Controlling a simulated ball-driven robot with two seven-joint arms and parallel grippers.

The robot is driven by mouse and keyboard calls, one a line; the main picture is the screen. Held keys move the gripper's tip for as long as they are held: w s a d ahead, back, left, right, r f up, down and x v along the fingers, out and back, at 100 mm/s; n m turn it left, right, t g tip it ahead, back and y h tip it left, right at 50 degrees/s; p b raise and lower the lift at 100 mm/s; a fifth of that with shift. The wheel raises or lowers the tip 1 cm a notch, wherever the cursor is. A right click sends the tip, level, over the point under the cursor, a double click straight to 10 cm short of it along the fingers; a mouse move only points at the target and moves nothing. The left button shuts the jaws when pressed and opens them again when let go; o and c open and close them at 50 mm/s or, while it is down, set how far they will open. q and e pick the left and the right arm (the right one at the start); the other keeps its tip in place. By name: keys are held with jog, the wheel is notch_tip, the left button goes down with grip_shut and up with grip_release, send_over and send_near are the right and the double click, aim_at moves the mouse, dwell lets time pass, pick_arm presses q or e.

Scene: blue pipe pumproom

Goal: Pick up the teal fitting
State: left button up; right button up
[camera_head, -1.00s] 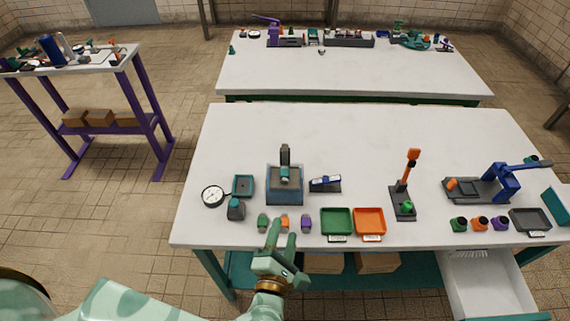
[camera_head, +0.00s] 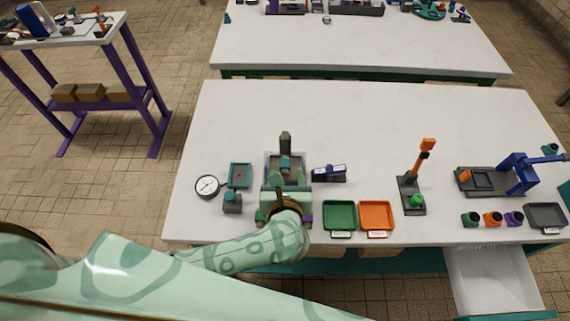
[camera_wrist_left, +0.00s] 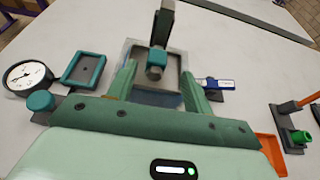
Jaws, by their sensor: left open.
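The teal fitting (camera_wrist_left: 156,60) sits on the blue-grey test stand (camera_wrist_left: 152,97), just in front of a dark upright post; it also shows in the head view (camera_head: 285,165). My left gripper (camera_wrist_left: 160,72) is open, with one finger to each side of the fitting in the wrist view. In the head view my left gripper (camera_head: 285,182) covers the front part of the stand. I cannot tell whether the fingers touch the fitting. My right gripper is not in view.
A dial gauge (camera_head: 207,187), a teal tray (camera_head: 240,176) and a teal-topped dark block (camera_head: 232,202) stand left of the stand. A blue device (camera_head: 329,173), green tray (camera_head: 340,215) and orange tray (camera_head: 377,215) are to the right. The back of the table is clear.

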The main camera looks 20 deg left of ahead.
aim_at(285, 166)
pick_arm(q)
jog(key=x, duration=0.5)
jog(key=shift+w+a+r, duration=0.1)
jog(key=shift+w+a, duration=0.15)
jog(key=shift+a, duration=0.1)
jog(key=shift+s, duration=0.1)
jog(key=shift+c, duration=0.3)
jog(key=c, duration=1)
grip_shut()
jog(key=shift+r, duration=0.15)
